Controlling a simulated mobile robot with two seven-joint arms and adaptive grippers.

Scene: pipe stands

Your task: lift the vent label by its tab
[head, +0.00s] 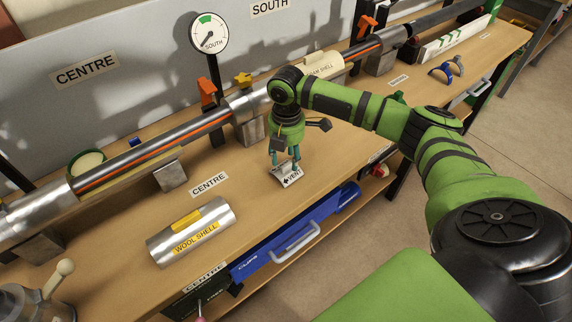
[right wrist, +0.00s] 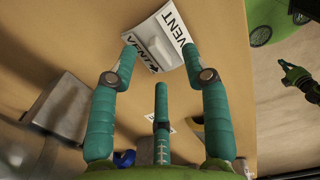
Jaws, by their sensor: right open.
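The vent label (head: 287,178), a small white plate with black VENT lettering and an arrow, lies on the wooden bench top near its front edge. In the right wrist view the label (right wrist: 171,24) has a pale raised piece in its middle, which looks like the tab. My right gripper (head: 285,165) points down over the label. In the right wrist view the right gripper (right wrist: 159,42) is open, its teal fingertips on either side of the tab. I cannot tell whether they touch the label. A green hand-like part (right wrist: 298,82) at the right edge may be my left gripper; its jaws are unclear.
A silver wool shell (head: 190,232) lies on the bench to the left. A long pipe (head: 150,155) on stands runs behind, with a gauge (head: 208,34) above it. A blue drawer (head: 290,240) sits below the front edge. The bench around the label is clear.

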